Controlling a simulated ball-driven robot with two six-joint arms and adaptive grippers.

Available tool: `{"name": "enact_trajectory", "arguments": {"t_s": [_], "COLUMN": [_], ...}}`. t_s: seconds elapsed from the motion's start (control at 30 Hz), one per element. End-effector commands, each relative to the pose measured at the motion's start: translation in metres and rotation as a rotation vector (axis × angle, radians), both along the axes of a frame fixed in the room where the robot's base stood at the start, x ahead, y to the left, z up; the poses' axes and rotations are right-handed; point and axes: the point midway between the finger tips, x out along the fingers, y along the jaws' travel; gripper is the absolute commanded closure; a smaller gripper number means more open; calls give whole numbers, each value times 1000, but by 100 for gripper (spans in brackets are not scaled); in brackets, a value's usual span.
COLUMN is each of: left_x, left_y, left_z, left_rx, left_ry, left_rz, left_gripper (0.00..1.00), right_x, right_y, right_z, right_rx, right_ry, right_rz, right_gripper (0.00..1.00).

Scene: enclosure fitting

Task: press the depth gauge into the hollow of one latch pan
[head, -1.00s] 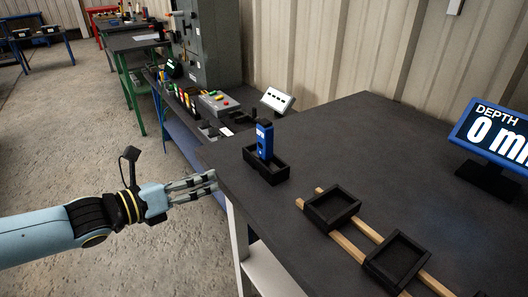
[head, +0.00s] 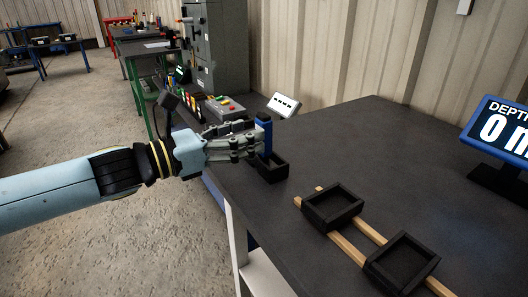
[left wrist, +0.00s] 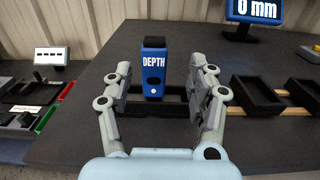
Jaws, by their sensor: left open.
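The blue depth gauge (left wrist: 153,70) with a black top stands upright in a small black tray (left wrist: 176,103). In the head view the gauge (head: 266,136) is partly hidden by my left gripper (head: 256,142). In the left wrist view my left gripper (left wrist: 160,95) is open, with one finger on each side of the gauge and gaps showing between. Two black latch pans, one (head: 333,208) nearer the gauge and one (head: 402,263) farther right, sit on wooden strips; their hollows look empty. My right gripper is not in view.
A display (head: 502,131) reading DEPTH and 0 stands at the right of the dark table (head: 375,140). A small white-faced panel (head: 284,105) and a control box with buttons (head: 224,108) stand beyond the tray. The table between pans and display is clear.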

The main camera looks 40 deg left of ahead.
Motion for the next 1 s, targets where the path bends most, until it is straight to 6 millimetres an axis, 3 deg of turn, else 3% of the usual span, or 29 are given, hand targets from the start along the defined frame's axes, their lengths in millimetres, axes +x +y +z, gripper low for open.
{"name": "enact_trajectory", "arguments": {"t_s": [0.17,0.37,0.53,1.0], "left_x": [5,16,24,52], "left_y": [-1,-3,-4,-14], "left_z": [-3,-6,8,6], "left_rx": [5,4,-2,-1], "left_ry": [1,0,-9,0], "left_rz": [-2,-4,1,0], "left_gripper": [42,42,42,42], "right_x": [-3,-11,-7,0], "right_y": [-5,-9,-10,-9], "right_z": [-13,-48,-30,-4], "right_rx": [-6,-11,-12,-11], "right_ry": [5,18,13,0], "right_rz": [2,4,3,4], "right_gripper": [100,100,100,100]}}
